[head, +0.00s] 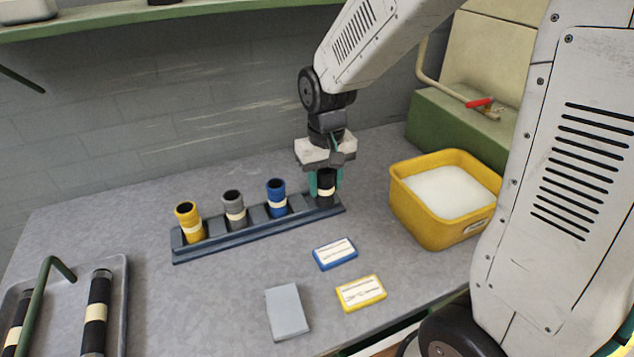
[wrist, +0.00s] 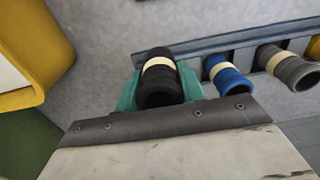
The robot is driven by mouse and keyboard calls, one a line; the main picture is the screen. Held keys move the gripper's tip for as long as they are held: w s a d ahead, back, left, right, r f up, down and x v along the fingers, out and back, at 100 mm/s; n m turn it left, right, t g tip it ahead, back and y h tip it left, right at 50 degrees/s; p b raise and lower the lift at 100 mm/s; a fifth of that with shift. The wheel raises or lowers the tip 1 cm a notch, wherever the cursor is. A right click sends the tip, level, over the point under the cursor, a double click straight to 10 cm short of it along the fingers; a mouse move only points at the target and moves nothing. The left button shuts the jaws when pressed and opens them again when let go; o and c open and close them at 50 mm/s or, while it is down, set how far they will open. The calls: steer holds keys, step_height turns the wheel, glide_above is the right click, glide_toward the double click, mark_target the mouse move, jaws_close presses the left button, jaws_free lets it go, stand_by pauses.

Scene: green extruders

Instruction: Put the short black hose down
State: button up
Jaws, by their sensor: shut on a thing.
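The short black hose (head: 326,188) stands upright at the right end of the dark rack (head: 245,237), behind the rack's front edge. My gripper (head: 324,184) is over that end, pointing down, with its green fingers shut on the hose. The wrist view also shows the short black hose (wrist: 160,80), with a cream band, between the green fingers (wrist: 160,92). The frames do not clearly show whether its bottom rests in the rack's slot.
Blue (head: 277,197), grey (head: 233,208) and yellow (head: 188,221) hoses stand in the rack, left of the black one. A yellow bin (head: 413,215) of white material is at right. Small cards lie in front. A tray (head: 118,290) with long black hoses is at left.

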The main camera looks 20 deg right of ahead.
steer(key=w, duration=0.4)
steer(key=shift+w+f, duration=0.3)
steer(key=shift+w, duration=0.1)
steer(key=shift+f, duration=1.65)
steer(key=shift+f, duration=0.2)
steer(key=o, duration=1)
steer(key=shift+o, duration=0.2)
steer(key=shift+r, duration=0.15)
